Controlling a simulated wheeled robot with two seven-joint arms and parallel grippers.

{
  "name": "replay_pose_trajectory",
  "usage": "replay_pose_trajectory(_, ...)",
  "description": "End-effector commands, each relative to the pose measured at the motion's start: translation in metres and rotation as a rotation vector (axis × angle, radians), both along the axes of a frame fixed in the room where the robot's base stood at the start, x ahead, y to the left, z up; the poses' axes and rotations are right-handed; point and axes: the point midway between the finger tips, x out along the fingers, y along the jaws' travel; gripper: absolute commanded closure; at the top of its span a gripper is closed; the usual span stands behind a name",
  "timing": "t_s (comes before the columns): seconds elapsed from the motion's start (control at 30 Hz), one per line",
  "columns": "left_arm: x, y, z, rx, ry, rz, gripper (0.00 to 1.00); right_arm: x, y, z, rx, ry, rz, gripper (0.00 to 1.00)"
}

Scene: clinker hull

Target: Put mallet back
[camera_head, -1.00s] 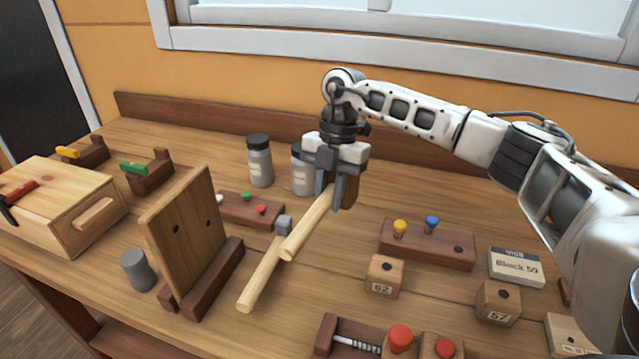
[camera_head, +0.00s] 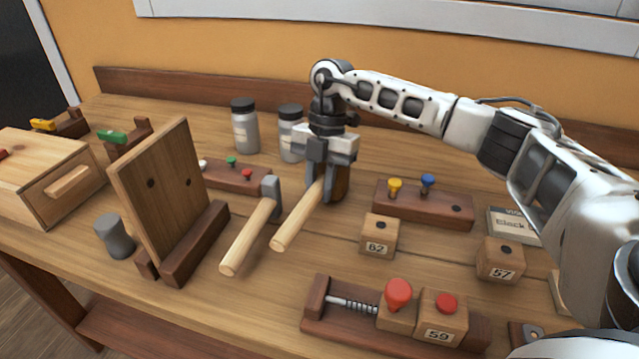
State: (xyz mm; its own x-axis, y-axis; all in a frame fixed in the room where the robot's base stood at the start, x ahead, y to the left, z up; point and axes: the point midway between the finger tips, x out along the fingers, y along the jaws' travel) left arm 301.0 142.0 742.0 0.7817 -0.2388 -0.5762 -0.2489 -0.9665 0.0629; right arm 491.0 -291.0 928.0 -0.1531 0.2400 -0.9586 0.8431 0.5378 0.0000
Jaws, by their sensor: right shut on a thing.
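My right gripper (camera_head: 326,190) is shut on the mallet, which has a pale wooden handle (camera_head: 297,217) and a darker brown head (camera_head: 341,184) partly hidden by the fingers. The handle points toward the front left and its end looks close to the table top; I cannot tell whether it touches. Just left of it, a hammer with a grey head (camera_head: 271,192) and a pale handle (camera_head: 246,240) lies roughly parallel. My left gripper is not in view.
An upright brown board (camera_head: 160,195) on a foot stands left of the hammer, beside a grey cylinder (camera_head: 115,237). A peg block (camera_head: 422,206) and numbered block 62 (camera_head: 379,236) are right of the mallet. A screw vise (camera_head: 345,325) is in front, jars (camera_head: 245,128) behind.

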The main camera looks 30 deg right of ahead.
Motion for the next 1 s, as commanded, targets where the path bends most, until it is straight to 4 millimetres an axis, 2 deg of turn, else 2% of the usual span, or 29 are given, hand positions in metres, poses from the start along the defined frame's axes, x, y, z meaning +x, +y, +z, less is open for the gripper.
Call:
replay_pose_trajectory(0.67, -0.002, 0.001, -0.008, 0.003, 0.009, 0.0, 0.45, 0.0, 0.0, -0.009, 0.001, -0.001, 0.001, 1.0)
replay_pose_trajectory(0.7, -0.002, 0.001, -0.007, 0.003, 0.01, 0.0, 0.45, 0.0, 0.0, -0.009, 0.001, -0.001, 0.001, 0.74)
replay_pose_trajectory(0.77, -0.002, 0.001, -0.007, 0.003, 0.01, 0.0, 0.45, 0.0, 0.0, -0.009, 0.001, -0.001, 0.001, 0.57)
replay_pose_trajectory(0.8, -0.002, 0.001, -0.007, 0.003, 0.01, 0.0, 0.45, 0.0, 0.0, -0.009, 0.001, -0.001, 0.001, 0.54)
replay_pose_trajectory(1.0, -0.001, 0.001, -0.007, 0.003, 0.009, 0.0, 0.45, 0.0, 0.0, -0.01, -0.001, 0.001, 0.0, 0.54)
